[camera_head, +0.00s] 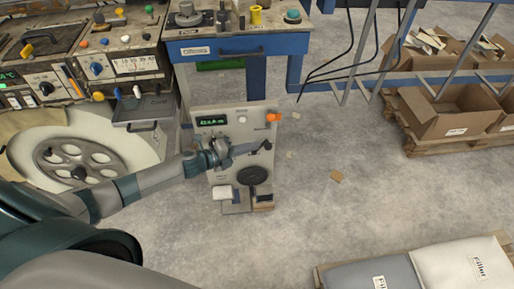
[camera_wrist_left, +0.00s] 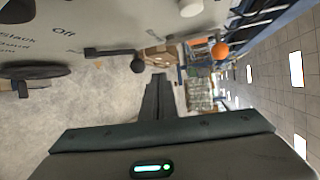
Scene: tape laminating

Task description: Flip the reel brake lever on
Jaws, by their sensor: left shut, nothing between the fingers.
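The reel brake lever is a black bar with a round ball end (camera_wrist_left: 137,66), sticking out from a pale control panel (camera_head: 230,172). In the head view its dark end (camera_head: 266,145) shows on the right side of the panel. The word "Off" is printed near the lever in the left wrist view. My left gripper (camera_head: 246,149) is in front of the panel beside the lever; its fingers (camera_wrist_left: 158,80) are shut with nothing between them. The fingertips appear close to the ball, but I cannot tell whether they touch. My right gripper is not in view.
The panel also carries an orange knob (camera_head: 273,117), a green display (camera_head: 212,121) and a black disc (camera_head: 254,175). A large pale reel (camera_head: 85,150) stands at left. Cardboard boxes (camera_head: 440,112) sit on a pallet at right. Floor right of the panel is mostly clear.

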